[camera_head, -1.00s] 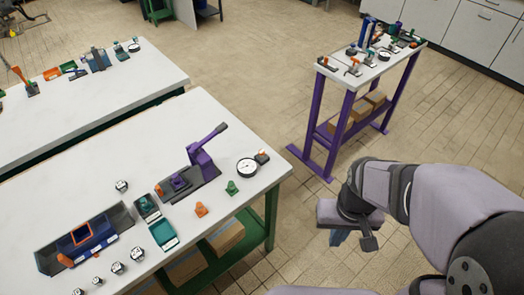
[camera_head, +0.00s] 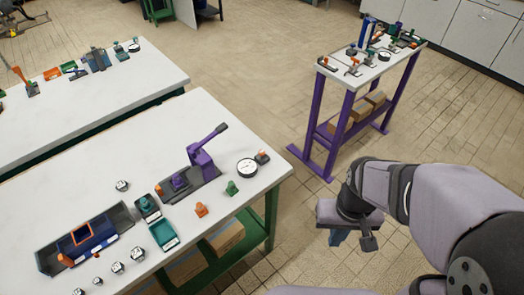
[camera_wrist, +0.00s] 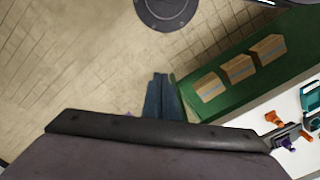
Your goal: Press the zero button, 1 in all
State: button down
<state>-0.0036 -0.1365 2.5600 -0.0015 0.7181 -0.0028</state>
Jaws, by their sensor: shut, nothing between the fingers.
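A round white dial gauge (camera_head: 247,168) lies near the right end of the near white table (camera_head: 130,150) in the head view. Right beside it is a small block with an orange top (camera_head: 262,157). No label is readable, so I cannot tell whether that top is the zero button. My gripper (camera_head: 339,238) hangs over the floor, to the right of and apart from that table, pointing down. In the wrist view its blue-grey fingers (camera_wrist: 163,98) are together and empty, with floor beyond them.
A purple lever press (camera_head: 203,163), an orange piece (camera_head: 201,209), a green piece (camera_head: 232,188), a teal tray (camera_head: 163,234) and a blue box (camera_head: 92,236) stand on the near table. Cardboard boxes (camera_head: 226,236) sit below. A purple-legged bench (camera_head: 345,85) stands behind my arm.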

jog(key=s+a+r+n+g+h+p, duration=0.1)
jog(key=s+a+r+n+g+p, duration=0.25)
jog(key=p, duration=0.65)
jog(key=w+a+f+m+t+y+p, duration=0.1)
jog(key=w+a+f+m+t+p, duration=0.2)
jog(key=w, duration=0.7)
jog(key=w+a+f+m+t+p, duration=0.15)
jog(key=w+a+f+m, duration=0.3)
jog(key=w, duration=0.55)
jog(key=w+a+r+m+t+y, duration=0.2)
jog(key=w+a+r+m+t, duration=0.1)
jog(key=w+m, duration=0.4)
jog(key=w+a+r+m+t+y, duration=0.2)
jog(key=w+a+r+m+t, duration=0.2)
jog(key=w+m, duration=0.4)
jog(key=a+r+m, duration=0.1)
jog(key=m, duration=0.1)
jog(key=shift+a+r+m, duration=0.3)
jog(key=shift+a+r, duration=0.05)
jog(key=shift+a, duration=0.05)
